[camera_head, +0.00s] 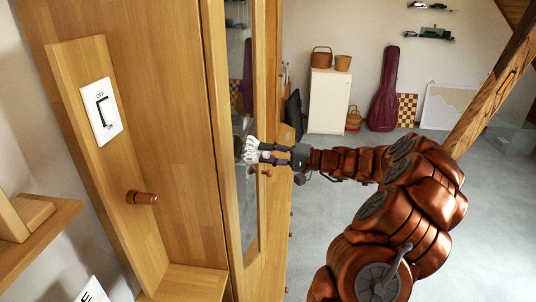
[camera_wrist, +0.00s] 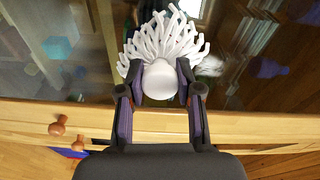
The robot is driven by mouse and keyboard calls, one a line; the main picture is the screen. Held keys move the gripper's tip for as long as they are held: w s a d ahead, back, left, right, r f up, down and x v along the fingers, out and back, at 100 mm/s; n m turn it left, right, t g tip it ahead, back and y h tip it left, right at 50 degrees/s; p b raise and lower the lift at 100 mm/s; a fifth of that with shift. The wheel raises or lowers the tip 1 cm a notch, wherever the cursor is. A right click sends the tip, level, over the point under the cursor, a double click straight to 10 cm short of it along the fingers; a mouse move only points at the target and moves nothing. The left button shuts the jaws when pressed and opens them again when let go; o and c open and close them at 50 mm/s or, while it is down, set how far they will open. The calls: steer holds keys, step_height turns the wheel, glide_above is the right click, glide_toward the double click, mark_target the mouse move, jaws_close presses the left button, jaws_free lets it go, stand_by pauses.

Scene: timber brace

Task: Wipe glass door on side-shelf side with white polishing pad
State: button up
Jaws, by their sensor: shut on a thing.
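My gripper (camera_head: 268,155) is shut on the white polishing pad (camera_head: 251,149). In the wrist view the pad (camera_wrist: 163,50) has a round white back between the two fingers and many white strands fanned out ahead of it. The strands lie at the glass door (camera_head: 241,120), which has a wooden frame. The glass also fills the upper part of the wrist view (camera_wrist: 60,75), with a faint white reflection of the pad at right. The strands look to be touching or very close to the glass; I cannot tell which.
A side board carries an OFF/ON switch (camera_head: 102,111) and a wooden peg (camera_head: 141,197) left of the door. A wooden shelf (camera_head: 40,235) is at lower left. A white cabinet (camera_head: 326,101) and a red instrument case (camera_head: 384,92) stand behind. Grey floor at right is open near a slanted timber (camera_head: 495,80).

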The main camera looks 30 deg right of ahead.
steer(key=shift+b+x, duration=0.4)
steer(key=shift+x, duration=0.5)
stand_by(0.3)
